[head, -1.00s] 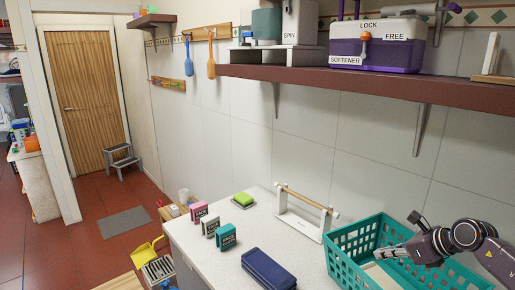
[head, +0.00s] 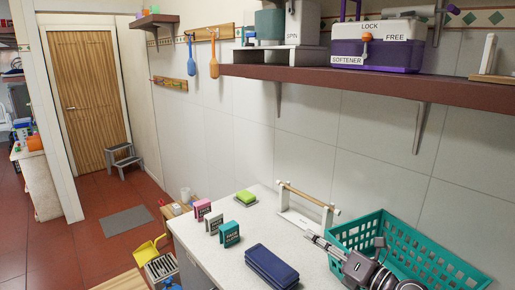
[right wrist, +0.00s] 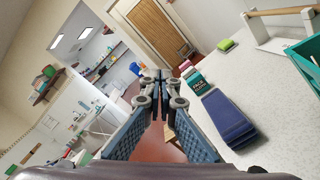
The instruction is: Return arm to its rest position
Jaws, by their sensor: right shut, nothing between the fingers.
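My right gripper (head: 312,238) reaches in from the lower right of the head view, pointing left in front of the teal basket (head: 453,265). Its fingers are together and hold nothing. In the right wrist view the closed fingers (right wrist: 153,78) point forward, with the counter to their right. My left gripper is in neither view.
On the counter (head: 205,251) are a folded dark blue cloth (head: 271,266), several small boxes (head: 229,234), a green sponge (head: 245,197) and a white rack with a wooden bar (head: 306,196). A brown shelf (head: 370,84) overhangs the counter.

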